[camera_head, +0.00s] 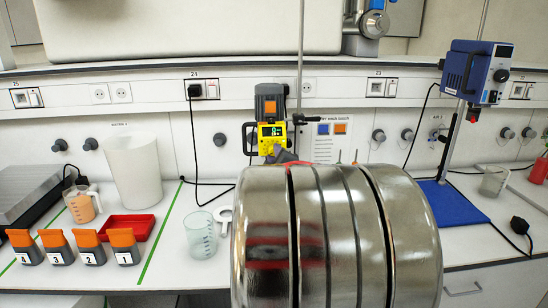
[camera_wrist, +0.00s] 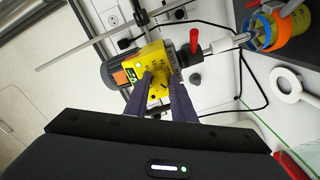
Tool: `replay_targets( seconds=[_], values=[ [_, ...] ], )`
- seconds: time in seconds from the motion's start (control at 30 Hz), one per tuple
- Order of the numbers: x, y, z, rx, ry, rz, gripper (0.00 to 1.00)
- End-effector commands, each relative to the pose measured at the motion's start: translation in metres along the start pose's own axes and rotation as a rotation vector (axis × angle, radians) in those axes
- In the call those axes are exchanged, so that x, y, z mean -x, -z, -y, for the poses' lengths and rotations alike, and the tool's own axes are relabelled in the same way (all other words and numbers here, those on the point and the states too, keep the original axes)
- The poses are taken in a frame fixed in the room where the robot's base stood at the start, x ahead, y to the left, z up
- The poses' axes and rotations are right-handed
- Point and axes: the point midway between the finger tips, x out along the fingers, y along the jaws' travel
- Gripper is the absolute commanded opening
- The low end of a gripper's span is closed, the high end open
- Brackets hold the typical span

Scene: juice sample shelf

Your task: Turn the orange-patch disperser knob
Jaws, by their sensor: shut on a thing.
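The disperser (camera_head: 271,125) has a yellow body with a lit display and a grey motor with an orange patch on top. In the wrist view the disperser (camera_wrist: 150,62) appears tilted, with its yellow knob (camera_wrist: 158,90) facing me. My gripper (camera_wrist: 161,80) has its two dark fingers on either side of the knob, shut on it. In the head view my shiny metal arm hides the lower disperser and most of the gripper. The knob's mark cannot be read.
A clear beaker (camera_head: 201,235), a red tray (camera_head: 128,227) and several orange-topped boxes (camera_head: 125,246) stand at left. A red lever (camera_wrist: 194,41) juts beside the disperser; a thin rod and black cables are close by.

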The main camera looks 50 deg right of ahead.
Motion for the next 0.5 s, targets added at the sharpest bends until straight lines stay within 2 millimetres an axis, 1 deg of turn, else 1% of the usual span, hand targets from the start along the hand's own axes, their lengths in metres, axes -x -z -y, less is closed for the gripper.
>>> replay_targets(
  seconds=[0.37, 0.4, 0.5],
  values=[
    [-0.0008, 0.0014, -0.0011, 0.005, -0.002, -0.003, 0.00],
    [-0.0008, 0.0014, -0.0011, 0.005, -0.002, -0.003, 0.24],
    [-0.0006, 0.0014, -0.0007, 0.005, -0.001, -0.003, 0.31]
  ],
)
